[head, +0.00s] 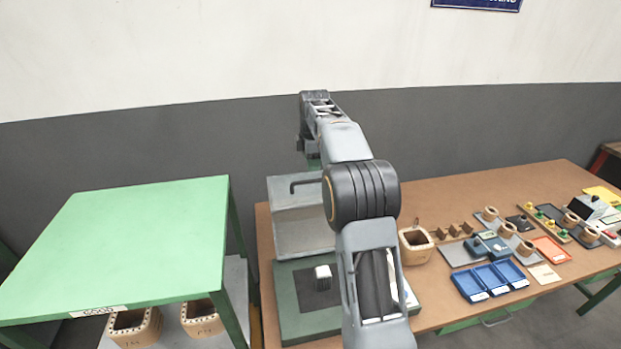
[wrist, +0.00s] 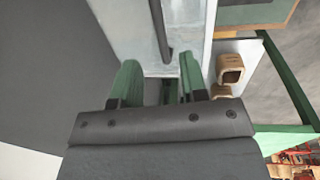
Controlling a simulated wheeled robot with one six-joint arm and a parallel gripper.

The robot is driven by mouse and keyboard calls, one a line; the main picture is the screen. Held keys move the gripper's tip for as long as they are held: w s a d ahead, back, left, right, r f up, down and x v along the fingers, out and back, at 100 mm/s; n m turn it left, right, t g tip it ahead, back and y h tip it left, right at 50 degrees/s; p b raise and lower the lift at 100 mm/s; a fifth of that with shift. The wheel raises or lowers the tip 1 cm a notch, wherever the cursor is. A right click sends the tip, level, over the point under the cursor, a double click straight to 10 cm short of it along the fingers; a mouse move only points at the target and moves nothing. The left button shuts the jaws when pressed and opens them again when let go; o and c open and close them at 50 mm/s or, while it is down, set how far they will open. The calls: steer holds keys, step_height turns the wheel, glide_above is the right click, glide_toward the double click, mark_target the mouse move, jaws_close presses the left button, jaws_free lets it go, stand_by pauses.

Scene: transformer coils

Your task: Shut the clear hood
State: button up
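The clear hood (head: 290,234) stands raised at the back of a dark green base (head: 300,322) on the brown table. Its dark bar handle (head: 300,183) is near its upper edge. My gripper (head: 314,162) is above and behind the hood's top, partly hidden by my arm. In the wrist view my gripper (wrist: 157,72) has its two green fingers apart with nothing held. The hood (wrist: 190,35) lies beyond the fingertips, and the handle (wrist: 160,28) ends in line with the gap between them. I cannot tell how far it is from the fingers.
A small white-topped block (head: 323,272) is on the base. A green table (head: 130,240) stands at the left, with wooden coil forms (head: 134,328) beneath it. A wooden cup (head: 416,246), blue trays (head: 490,281) and several small parts fill the table's right side. The grey wall is behind.

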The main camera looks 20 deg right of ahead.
mark_target(311, 181)
steer(key=shift+w+d+f+p, duration=0.1)
steer(key=shift+w+f+p, duration=0.15)
steer(key=shift+f, duration=1.55)
steer(key=shift+w+f+p, duration=0.15)
steer(key=shift+w+f, duration=0.1)
steer(key=shift+f, duration=1.5)
jaws_close()
